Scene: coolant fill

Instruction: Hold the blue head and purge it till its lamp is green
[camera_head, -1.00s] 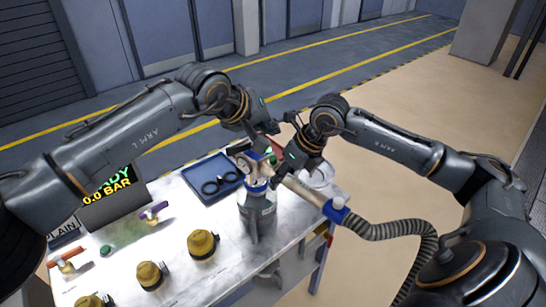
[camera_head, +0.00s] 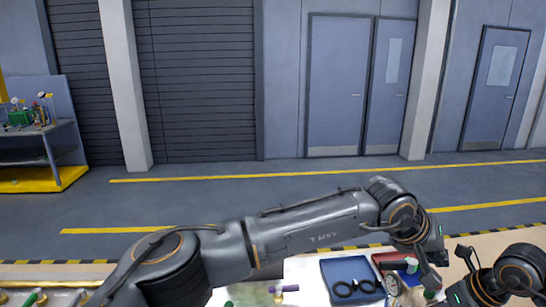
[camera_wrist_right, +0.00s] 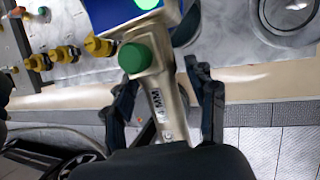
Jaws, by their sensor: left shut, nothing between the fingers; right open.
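The blue head (camera_wrist_right: 110,12) shows in the right wrist view as a blue block on a grey metal handle (camera_wrist_right: 160,100). A round green knob (camera_wrist_right: 133,57) is on its side, and a lit green spot (camera_wrist_right: 148,3) shows on the blue part at the top edge. I cannot tell which is the lamp. My right gripper (camera_wrist_right: 168,105) is open, its fingers on either side of the handle. In the head view my left gripper (camera_head: 432,280) is shut and empty, near a small green piece (camera_head: 411,266) and left of my right gripper (camera_head: 468,275). The head is mostly hidden there.
A blue tray (camera_head: 345,266) with black rings and a red box (camera_head: 388,258) are on the bench. A purple-handled valve (camera_head: 286,289) lies left of the tray. Yellow fittings (camera_wrist_right: 66,53) show in the right wrist view. A side bench (camera_head: 40,150) stands far left; open floor lies behind.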

